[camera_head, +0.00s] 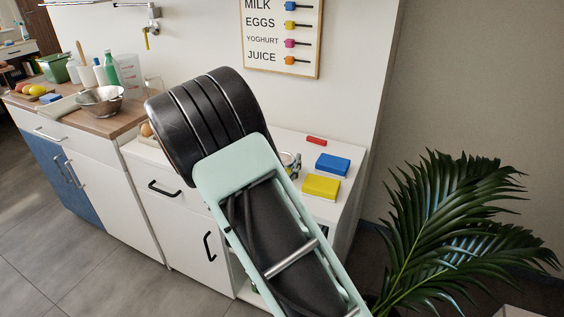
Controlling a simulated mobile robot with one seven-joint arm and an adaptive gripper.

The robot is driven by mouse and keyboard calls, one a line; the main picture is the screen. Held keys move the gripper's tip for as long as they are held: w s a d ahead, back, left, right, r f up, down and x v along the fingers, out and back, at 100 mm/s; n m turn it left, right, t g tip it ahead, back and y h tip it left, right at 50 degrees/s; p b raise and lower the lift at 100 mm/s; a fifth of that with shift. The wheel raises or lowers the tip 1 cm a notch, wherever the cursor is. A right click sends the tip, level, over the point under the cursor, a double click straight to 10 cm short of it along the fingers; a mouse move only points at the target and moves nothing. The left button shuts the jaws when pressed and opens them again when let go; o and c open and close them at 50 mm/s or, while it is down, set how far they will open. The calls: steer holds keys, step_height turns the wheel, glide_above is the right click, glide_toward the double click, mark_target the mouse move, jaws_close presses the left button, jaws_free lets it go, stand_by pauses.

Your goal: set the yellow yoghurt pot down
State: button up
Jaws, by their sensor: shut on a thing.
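My arm, with a mint-green link and a black ribbed joint, fills the middle of the view and covers much of the white cabinet top (349,155). My gripper's fingertips are hidden behind it. A small grey metallic part (290,160) shows at the arm's right edge; I cannot tell whether it belongs to my gripper. I do not see a yellow yoghurt pot. A flat yellow block (321,187) lies on the cabinet top near its front edge, but it looks like a box, not a pot.
A blue block (332,164) and a small red piece (316,141) lie behind the yellow block. A metal bowl (101,101), bottles (111,69) and fruit (37,90) stand on the left counter. A palm plant (440,225) stands on the right. A picture board (282,36) hangs on the wall.

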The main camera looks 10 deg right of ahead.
steer(key=shift+f, duration=0.15)
steer(key=o, duration=1.3)
steer(key=shift+c, duration=0.2)
steer(key=shift+r, duration=0.25)
steer(key=v, duration=1.2)
steer(key=shift+p, duration=0.45)
